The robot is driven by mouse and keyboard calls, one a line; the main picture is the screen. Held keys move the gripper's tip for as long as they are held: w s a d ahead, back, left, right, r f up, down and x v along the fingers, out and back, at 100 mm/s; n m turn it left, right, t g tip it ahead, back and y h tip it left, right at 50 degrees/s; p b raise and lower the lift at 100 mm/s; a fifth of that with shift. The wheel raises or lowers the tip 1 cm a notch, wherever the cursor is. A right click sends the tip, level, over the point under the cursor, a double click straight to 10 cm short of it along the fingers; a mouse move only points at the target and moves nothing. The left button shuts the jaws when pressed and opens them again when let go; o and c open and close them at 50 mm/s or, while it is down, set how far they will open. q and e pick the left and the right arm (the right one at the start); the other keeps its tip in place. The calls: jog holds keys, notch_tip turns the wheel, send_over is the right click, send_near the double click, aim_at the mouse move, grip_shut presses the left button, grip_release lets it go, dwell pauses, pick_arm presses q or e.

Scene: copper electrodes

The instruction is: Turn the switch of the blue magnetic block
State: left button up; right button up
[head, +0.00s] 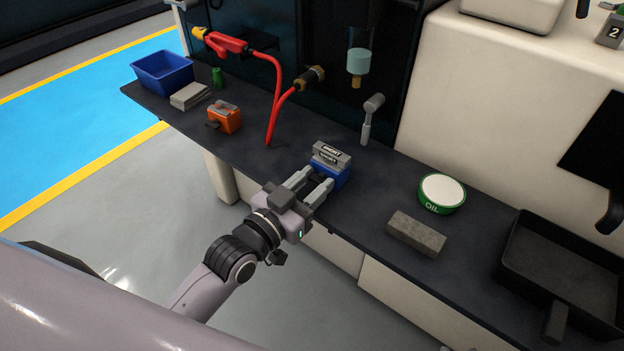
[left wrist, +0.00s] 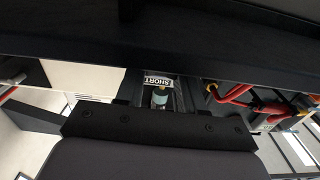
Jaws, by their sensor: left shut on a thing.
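The blue magnetic block (head: 341,176) sits near the front edge of the dark bench, with grey blocks labelled SHORT (head: 332,154) on top. The label also shows in the left wrist view (left wrist: 158,80). My left gripper (head: 317,178) reaches in from the bench's front edge, its two fingers at the front face of the blue block. It is shut on the block's dark switch (head: 316,180), which is mostly hidden between the fingers. The switch's exact angle cannot be told. My right gripper is not in view.
An orange block (head: 225,119), grey plates (head: 190,97) and a blue bin (head: 163,73) are to the left. A grey handled tool (head: 370,118) stands behind. An oil tin (head: 441,193), grey brick (head: 416,234) and black tray (head: 565,265) are to the right.

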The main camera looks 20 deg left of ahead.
pick_arm(q)
jog(key=shift+n, duration=0.3)
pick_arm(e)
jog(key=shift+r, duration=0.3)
pick_arm(q)
jog(key=o, duration=1.1)
jog(key=shift+c, duration=0.2)
jog(key=shift+s, duration=0.1)
jog(key=v, duration=0.7)
jog(key=shift+p, duration=0.3)
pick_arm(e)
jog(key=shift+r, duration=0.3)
